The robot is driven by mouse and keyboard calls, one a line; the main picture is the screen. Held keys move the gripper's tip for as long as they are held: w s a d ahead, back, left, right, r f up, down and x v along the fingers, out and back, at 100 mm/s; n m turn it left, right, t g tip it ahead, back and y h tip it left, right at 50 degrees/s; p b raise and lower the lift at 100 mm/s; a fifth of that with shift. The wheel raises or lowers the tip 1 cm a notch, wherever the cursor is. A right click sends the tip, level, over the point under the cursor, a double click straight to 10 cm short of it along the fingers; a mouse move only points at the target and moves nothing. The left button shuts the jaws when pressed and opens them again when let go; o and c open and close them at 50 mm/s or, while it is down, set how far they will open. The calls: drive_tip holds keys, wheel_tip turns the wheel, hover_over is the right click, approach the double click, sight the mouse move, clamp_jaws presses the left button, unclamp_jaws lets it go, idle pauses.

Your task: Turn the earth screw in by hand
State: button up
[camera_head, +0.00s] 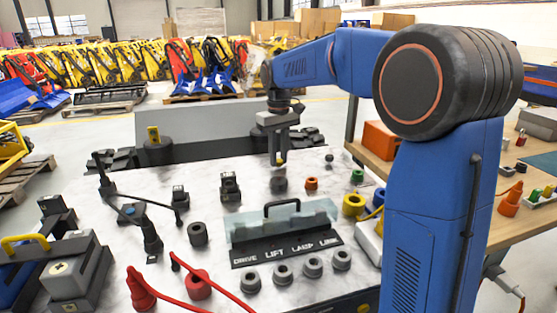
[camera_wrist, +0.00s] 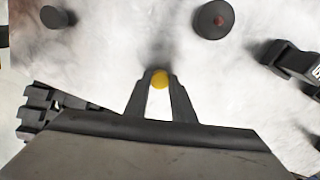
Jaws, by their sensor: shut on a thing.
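My gripper (camera_head: 280,160) points down over the far part of the white marbled top. Its two dark fingers are shut on a small round yellow piece, seen between the fingertips in the wrist view (camera_wrist: 160,79). I take this piece to be the earth screw; only its yellow end shows, and whether it sits in a hole or hangs clear is hidden. A small dark knob (camera_head: 329,158) stands to the right.
A red ring (camera_head: 311,183), a green piece (camera_head: 357,175) and a yellow ring (camera_head: 353,206) stand to the right. A clear cover with a handle (camera_head: 282,209) stands in front, above a labelled strip (camera_head: 287,250). Black-handled cables and red leads lie left.

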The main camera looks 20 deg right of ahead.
drive_tip(key=m, duration=0.4)
drive_tip(key=shift+m, duration=0.6)
drive_tip(key=shift+m, duration=1.2)
drive_tip(key=m, duration=0.7)
drive_tip(key=o, duration=0.9)
drive_tip(key=shift+c, duration=0.2)
